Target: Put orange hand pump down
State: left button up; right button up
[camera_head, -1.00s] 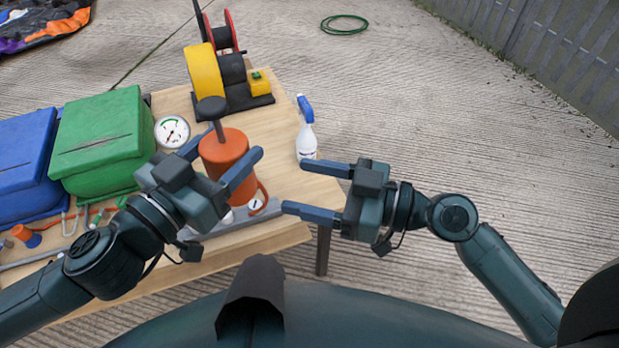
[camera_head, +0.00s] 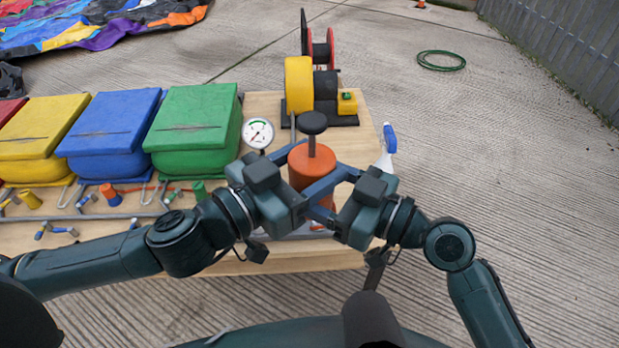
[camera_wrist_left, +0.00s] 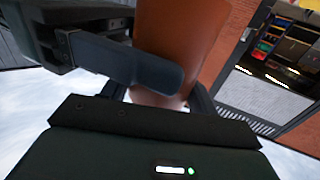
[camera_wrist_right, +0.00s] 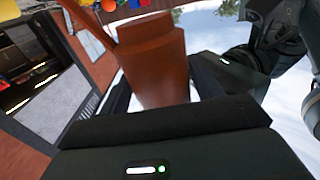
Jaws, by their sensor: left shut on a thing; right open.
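The orange hand pump (camera_head: 310,160), with a black knob (camera_head: 312,122) on top, stands upright over the front right part of the wooden table (camera_head: 262,104). My left gripper (camera_head: 318,168) is shut on its body from the left; the pump fills the space by the finger in the left wrist view (camera_wrist_left: 185,35). My right gripper (camera_head: 328,192) is open and close against the pump from the right, its fingers crossing near the left ones. The pump also shows in the right wrist view (camera_wrist_right: 152,60). Its base is hidden, so I cannot tell whether it touches the table.
A yellow and black blower with a red reel (camera_head: 312,84) stands behind the pump. A dial gauge (camera_head: 258,132), a green bin (camera_head: 195,125) and a blue bin (camera_head: 112,130) are to the left. A spray bottle (camera_head: 387,145) stands at the right edge. Small fittings lie at front left.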

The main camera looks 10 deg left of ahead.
jog(key=shift+w+a, duration=0.25)
jog(key=shift+a, duration=0.4)
jog(key=shift+c, duration=0.5)
jog(key=c, duration=0.7)
pick_arm(q)
jog(key=o, duration=1.3)
pick_arm(e)
jog(key=shift+r, duration=0.15)
jog(key=shift+c, duration=0.8)
pick_arm(q)
jog(key=shift+o, duration=0.3)
jog(key=shift+s, duration=0.1)
jog(key=shift+s+d, duration=0.1)
jog(key=shift+d, duration=0.05)
